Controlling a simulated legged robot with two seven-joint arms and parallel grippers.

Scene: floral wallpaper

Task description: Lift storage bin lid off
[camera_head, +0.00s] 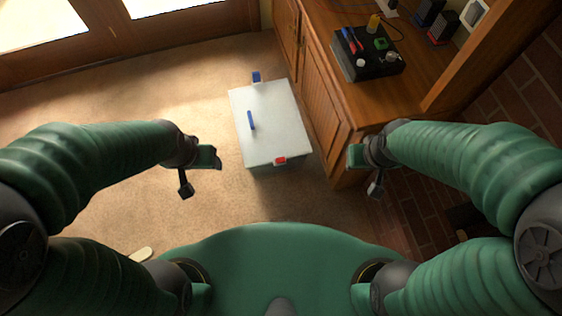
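A white storage bin with its lid (272,115) on stands on the carpet ahead of me, beside the wooden cabinet. A blue bar-shaped handle (250,120) is on the lid, left of its middle. A blue clip (256,77) sits at the far edge and a red clip (280,161) at the near edge. My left gripper (202,176) is in the air left of the bin's near end, its fingers apart and empty. My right gripper (365,174) is in the air to the right of the bin, near the cabinet corner, also apart and empty. Neither touches the bin.
The wooden cabinet (325,85) stands close along the bin's right side. A black tray (365,62) with small items is on its top. A brick floor (420,215) lies at the right. Carpet (190,90) left of the bin is clear. Glazed doors (120,40) are behind.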

